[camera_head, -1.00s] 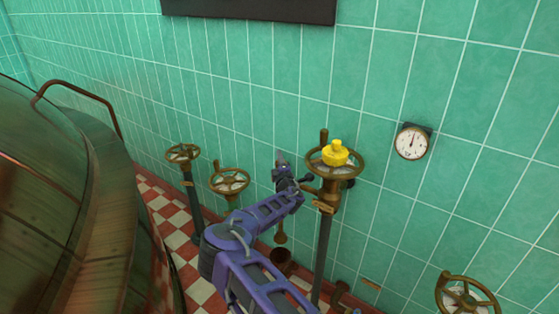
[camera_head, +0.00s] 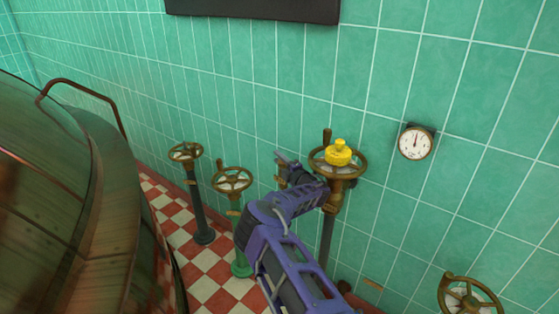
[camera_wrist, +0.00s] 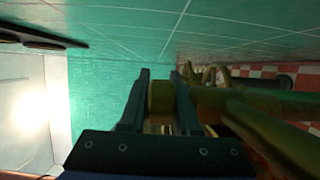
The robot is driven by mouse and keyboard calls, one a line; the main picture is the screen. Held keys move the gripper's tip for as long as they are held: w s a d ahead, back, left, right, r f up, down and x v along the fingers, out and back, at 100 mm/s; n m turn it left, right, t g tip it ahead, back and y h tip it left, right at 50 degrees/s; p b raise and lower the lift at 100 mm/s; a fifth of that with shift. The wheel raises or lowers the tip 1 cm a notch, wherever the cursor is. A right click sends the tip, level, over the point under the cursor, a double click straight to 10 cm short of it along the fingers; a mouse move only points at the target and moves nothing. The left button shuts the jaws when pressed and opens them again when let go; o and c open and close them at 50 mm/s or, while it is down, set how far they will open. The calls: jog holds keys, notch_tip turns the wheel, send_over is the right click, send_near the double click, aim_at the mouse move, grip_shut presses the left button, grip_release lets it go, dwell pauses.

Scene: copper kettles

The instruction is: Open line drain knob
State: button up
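Several brass handwheel valves stand along the wall; their tags are too small to read, so I cannot tell which is the line drain knob. My gripper (camera_head: 284,160) is just left of the wheel with a yellow object (camera_head: 338,153) on its hub. A smaller wheel (camera_head: 232,180) is left of my gripper, and another wheel (camera_head: 185,152) is farther left. In the wrist view my gripper (camera_wrist: 162,73) has its two fingers apart. A brass part (camera_wrist: 161,103) shows between them; I cannot tell whether they touch it. My arm hides part of the pipework below.
A large copper kettle (camera_head: 60,190) fills the left side. A round gauge (camera_head: 416,142) hangs on the green tiled wall to the right. Another handwheel (camera_head: 468,298) is at lower right. Bare checkered floor (camera_head: 208,262) shows between kettle and valves.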

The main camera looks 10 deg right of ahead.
jog(key=o, duration=0.4)
jog(key=shift+m+h, duration=0.3)
jog(key=shift+h, duration=0.1)
